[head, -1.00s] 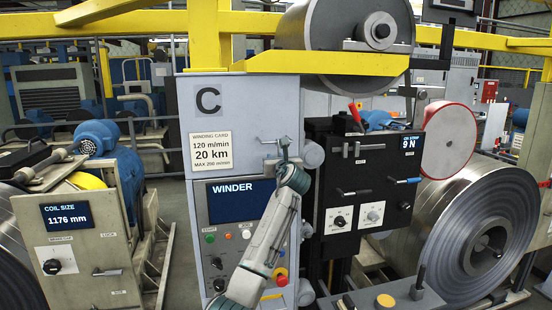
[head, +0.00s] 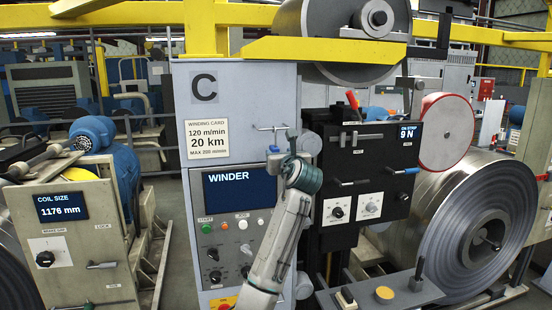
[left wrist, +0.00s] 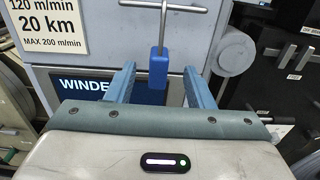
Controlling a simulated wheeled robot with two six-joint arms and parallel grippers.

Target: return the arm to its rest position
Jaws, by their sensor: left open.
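My left gripper (head: 291,143) is in front of the winder panel, just right of a steel crossbar handle (head: 268,128). The left wrist view shows my left gripper (left wrist: 159,82) open, its two blue-grey fingers apart. A blue grip (left wrist: 158,66) hangs from the steel crossbar (left wrist: 164,8) and appears between the fingers in that view, with a gap on each side. The blue grip also shows in the head view (head: 273,149), left of the gripper. My left arm (head: 281,240) rises from the bottom of the head view. My right gripper is not in view.
The winder cabinet (head: 238,83) carries a screen (head: 243,190), buttons and knobs close to my left arm. A black control panel (head: 355,175) with levers stands on the right, beside a large steel coil (head: 475,225). A coil-size cabinet (head: 75,245) stands left.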

